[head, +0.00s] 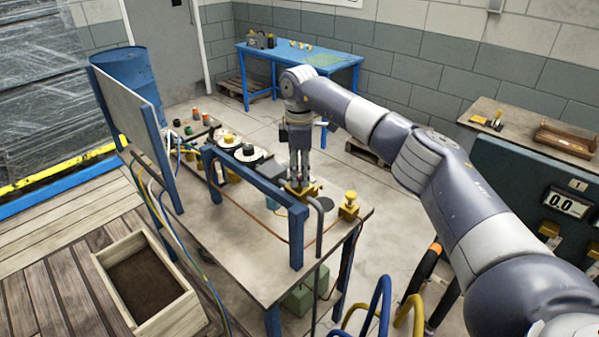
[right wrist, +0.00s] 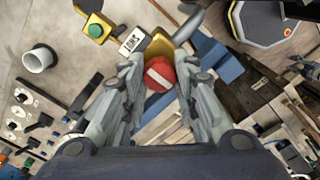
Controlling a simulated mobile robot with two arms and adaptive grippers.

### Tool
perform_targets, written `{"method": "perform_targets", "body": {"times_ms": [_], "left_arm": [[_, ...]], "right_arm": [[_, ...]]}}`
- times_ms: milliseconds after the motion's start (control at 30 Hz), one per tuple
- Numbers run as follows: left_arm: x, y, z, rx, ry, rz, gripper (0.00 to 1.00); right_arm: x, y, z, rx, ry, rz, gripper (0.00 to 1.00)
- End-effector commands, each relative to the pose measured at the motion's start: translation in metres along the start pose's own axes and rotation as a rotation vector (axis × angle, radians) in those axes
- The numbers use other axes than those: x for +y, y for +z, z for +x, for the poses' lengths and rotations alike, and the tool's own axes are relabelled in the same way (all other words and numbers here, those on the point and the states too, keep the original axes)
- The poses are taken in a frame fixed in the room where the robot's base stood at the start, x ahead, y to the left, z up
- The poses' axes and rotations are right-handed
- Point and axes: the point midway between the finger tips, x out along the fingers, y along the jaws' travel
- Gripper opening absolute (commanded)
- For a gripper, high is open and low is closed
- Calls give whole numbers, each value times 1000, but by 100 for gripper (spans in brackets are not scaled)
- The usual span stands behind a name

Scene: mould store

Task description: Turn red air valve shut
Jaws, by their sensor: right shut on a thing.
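The red air valve's round knob (right wrist: 160,75) has a white bar across it, slanting slightly down to the right in the right wrist view. It sits on a yellow body (right wrist: 160,45). My right gripper (right wrist: 160,82) has its fingers on both sides of the knob and is shut on it. In the head view, my right gripper (head: 300,178) points down at the yellow body (head: 303,190) on the table (head: 240,235), and the red knob is hidden there.
A blue frame bar (head: 250,178) stands on the table close to my right gripper. Another yellow fitting (head: 349,206) is to its right. A white plate (right wrist: 132,40) with lettering is near the valve. A green button on yellow (right wrist: 96,31) is farther left.

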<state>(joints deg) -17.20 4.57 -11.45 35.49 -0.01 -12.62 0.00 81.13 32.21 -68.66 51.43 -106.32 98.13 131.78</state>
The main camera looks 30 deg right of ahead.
Motion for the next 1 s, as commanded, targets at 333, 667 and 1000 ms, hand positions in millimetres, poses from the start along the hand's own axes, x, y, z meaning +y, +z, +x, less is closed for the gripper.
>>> {"method": "perform_targets", "body": {"times_ms": [333, 667, 1000], "left_arm": [[0, 0, 0, 1, 0, 0, 40], [0, 0, 0, 1, 0, 0, 40], [-1, 0, 0, 1, -1, 0, 40]], "right_arm": [[2, -1, -4, 5, 8, 30, 4], [2, -1, -4, 5, 8, 28, 49], [1, 0, -3, 2, 3, 27, 49]]}}
